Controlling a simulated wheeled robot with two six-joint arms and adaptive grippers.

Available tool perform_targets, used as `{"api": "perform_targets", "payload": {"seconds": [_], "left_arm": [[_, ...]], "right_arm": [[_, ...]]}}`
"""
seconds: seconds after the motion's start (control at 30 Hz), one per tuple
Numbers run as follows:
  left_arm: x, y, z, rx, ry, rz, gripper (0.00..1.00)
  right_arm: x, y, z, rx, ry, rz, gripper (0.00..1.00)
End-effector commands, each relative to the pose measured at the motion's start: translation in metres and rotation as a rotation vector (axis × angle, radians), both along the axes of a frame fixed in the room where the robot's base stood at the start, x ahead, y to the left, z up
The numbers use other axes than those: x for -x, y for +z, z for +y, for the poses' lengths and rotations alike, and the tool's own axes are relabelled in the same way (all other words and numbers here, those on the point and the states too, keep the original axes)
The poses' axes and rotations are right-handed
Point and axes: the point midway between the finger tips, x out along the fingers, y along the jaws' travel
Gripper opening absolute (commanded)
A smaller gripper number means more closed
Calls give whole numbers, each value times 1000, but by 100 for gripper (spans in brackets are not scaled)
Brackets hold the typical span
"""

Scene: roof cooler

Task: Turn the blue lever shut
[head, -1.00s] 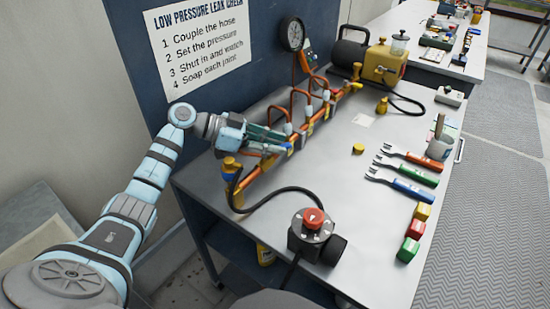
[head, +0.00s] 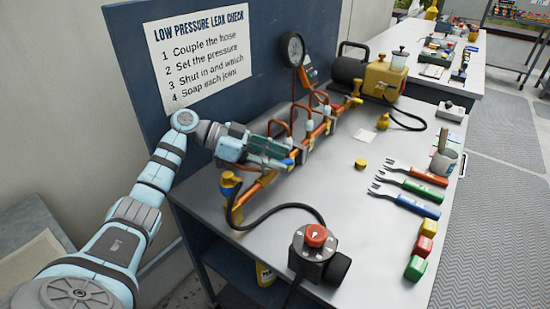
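My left gripper (head: 276,154) reaches in from the left, over the copper pipe run (head: 262,184) on the bench. A small blue piece, which looks like the blue lever (head: 289,161), shows right at its fingertips. The fingers hide part of it, and I cannot tell whether they touch it or how far it is turned. The gap between the fingers is too small to judge. My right gripper is not in view.
A pressure gauge (head: 292,49) stands behind the pipes. A yellow and black compressor (head: 384,76) is at the back. A red-knobbed box (head: 314,250) stands at the front. Several coloured forks (head: 412,188) and blocks (head: 423,246) lie at the right.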

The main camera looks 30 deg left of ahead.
Motion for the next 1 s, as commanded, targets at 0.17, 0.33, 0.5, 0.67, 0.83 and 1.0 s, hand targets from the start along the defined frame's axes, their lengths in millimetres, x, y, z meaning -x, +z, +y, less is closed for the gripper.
{"api": "perform_targets", "payload": {"seconds": [0.17,0.33,0.5,0.67,0.83,1.0], "left_arm": [[0,0,0,0,-1,2,36],[0,24,0,-2,-2,-3,36],[-1,68,0,0,-2,-3,36],[-1,95,0,1,-1,0,36],[-1,99,0,0,-1,3,36],[-2,99,0,1,4,8,25]], "right_arm": [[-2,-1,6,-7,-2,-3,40],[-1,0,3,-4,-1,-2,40],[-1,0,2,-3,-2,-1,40],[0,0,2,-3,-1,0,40],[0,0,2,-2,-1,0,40],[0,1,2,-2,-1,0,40]]}}
